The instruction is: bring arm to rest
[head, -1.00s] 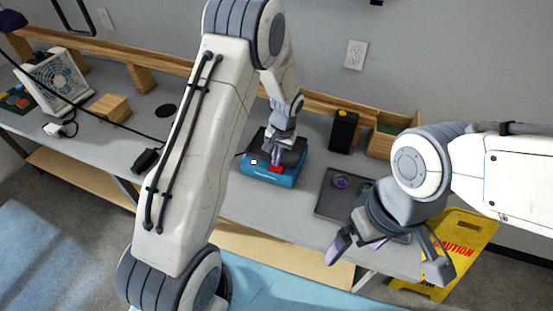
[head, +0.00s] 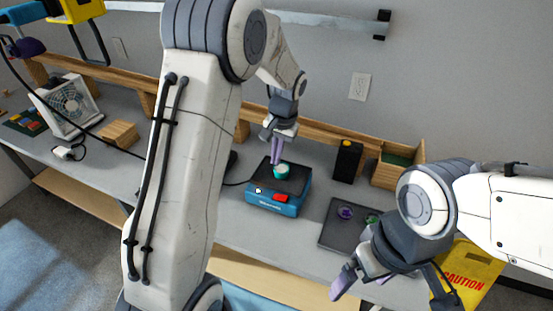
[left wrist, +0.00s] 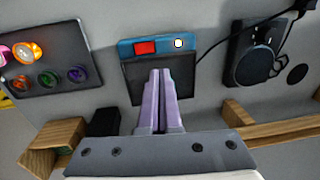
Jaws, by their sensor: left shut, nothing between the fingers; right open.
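My left gripper (head: 276,153) is shut and empty, pointing down just above the blue device (head: 272,206) with a dark top plate. A small round teal piece (head: 281,171) sits on that plate by the fingertips; I cannot tell whether they touch. In the left wrist view the shut fingers (left wrist: 160,75) reach over the dark plate (left wrist: 131,75) and hide the teal piece. The device's red button (left wrist: 145,47) and white button (left wrist: 178,43) show there. My right gripper (head: 396,284) is open and empty at the bench's front edge, in front of the dark tray (head: 335,236).
The tray holds several coloured round pieces (left wrist: 27,52). A black box (head: 346,161) and a wooden bin (head: 396,167) stand behind it. A fan (head: 68,103) and a wooden block (head: 119,134) are at left. A yellow caution sign (head: 472,272) stands at lower right.

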